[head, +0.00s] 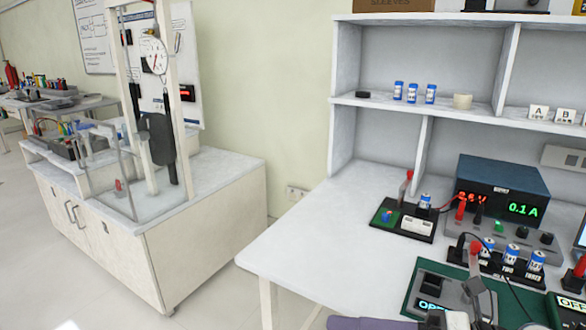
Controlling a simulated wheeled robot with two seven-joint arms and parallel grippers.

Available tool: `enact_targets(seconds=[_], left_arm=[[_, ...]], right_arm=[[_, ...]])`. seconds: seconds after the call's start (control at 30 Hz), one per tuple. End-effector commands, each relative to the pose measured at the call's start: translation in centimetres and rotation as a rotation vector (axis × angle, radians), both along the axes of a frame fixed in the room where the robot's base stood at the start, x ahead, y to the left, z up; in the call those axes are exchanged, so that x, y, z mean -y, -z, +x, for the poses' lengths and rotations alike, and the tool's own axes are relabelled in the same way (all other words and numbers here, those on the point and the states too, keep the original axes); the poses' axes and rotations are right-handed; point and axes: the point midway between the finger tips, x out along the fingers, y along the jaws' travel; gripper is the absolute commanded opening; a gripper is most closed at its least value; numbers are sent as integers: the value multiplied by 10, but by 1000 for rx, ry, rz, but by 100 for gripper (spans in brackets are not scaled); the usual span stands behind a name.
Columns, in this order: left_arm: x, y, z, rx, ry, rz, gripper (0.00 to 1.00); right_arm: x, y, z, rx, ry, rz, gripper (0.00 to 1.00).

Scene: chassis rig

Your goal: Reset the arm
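Part of what looks like my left arm (372,323) comes in along the bottom edge, a dark purple-grey link reaching right over the front of the bench. Its end, probably my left gripper (446,319), is cut off by the bottom edge beside a green board (425,272). I cannot tell whether its fingers are open or shut, or whether it touches anything. My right gripper is not in view.
The white bench (320,230) is clear at its left. A power supply (502,190) reads 0.1 A. A black board (403,219) with a red-handled switch and blue-white cell stands behind the green board. A white cabinet (200,245) carrying a dial rig stands left.

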Motion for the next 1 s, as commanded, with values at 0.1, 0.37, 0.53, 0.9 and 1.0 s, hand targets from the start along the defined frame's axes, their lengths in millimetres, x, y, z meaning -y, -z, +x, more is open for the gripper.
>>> enact_targets(seconds=[0.1,0.37,0.53,0.9,1.0], left_arm=[[-1,-2,-3,-6,-2,1,31],[-3,-7,-5,-5,-5,0,31],[-4,-8,-6,-8,-5,2,31],[-5,-7,-7,-13,-7,4,31],[-5,-6,-7,-13,-7,4,31]], right_arm=[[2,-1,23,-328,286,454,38],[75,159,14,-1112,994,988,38],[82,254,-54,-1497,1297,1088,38],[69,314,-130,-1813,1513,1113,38],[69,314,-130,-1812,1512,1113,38]])
